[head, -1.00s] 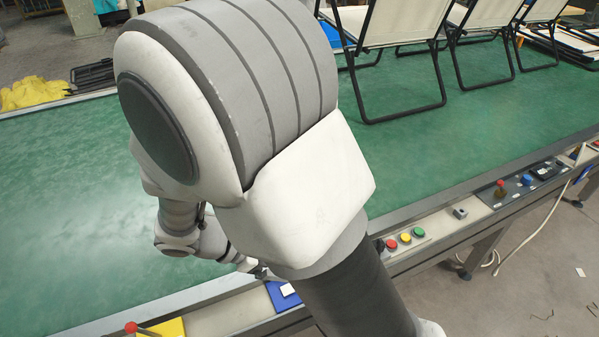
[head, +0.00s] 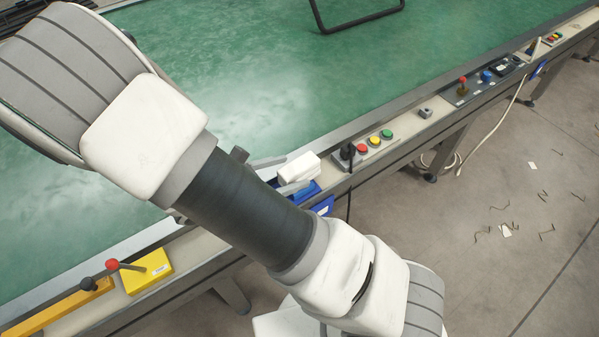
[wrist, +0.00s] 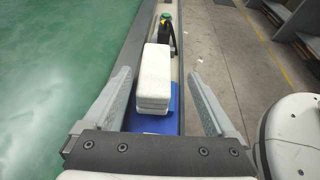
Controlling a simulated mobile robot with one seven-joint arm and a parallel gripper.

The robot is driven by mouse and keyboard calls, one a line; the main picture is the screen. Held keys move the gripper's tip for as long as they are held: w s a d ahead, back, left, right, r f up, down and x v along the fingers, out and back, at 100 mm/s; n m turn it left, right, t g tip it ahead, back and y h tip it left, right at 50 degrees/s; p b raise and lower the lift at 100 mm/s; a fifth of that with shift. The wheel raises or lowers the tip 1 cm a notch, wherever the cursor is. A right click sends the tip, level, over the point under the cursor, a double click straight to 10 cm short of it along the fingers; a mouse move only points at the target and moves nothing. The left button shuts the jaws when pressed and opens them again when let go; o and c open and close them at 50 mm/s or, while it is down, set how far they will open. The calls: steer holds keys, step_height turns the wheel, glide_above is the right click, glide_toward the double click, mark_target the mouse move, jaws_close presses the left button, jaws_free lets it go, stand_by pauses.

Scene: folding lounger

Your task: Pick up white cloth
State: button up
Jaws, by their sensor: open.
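The white cloth (head: 300,168) is a thick folded block beside the green belt, over a blue tray (head: 322,206). In the wrist view the cloth (wrist: 155,78) stands ahead between my fingers, with the blue tray (wrist: 150,124) under its near end. My gripper (head: 280,174) is open, one finger on each side of the cloth. In the wrist view my gripper (wrist: 160,76) shows gaps between both fingers and the cloth. My arm hides part of the gripper in the head view.
A button panel (head: 375,142) with a black knob stands just beyond the cloth on the narrow ledge. A yellow box (head: 148,271) with a red-knobbed lever is at lower left. The green belt (head: 260,90) is clear nearby; a black chair frame (head: 360,18) stands farther back.

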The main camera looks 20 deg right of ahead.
mark_target(307, 164)
steer(key=shift+w+b+x, duration=0.2)
steer(key=shift+b+x, duration=0.15)
steer(key=shift+x, duration=1.3)
steer(key=shift+w+b+x, duration=0.15)
steer(key=shift+b+x, duration=0.2)
steer(key=shift+x, duration=1.35)
steer(key=shift+a+r, duration=0.15)
steer(key=c, duration=1.4)
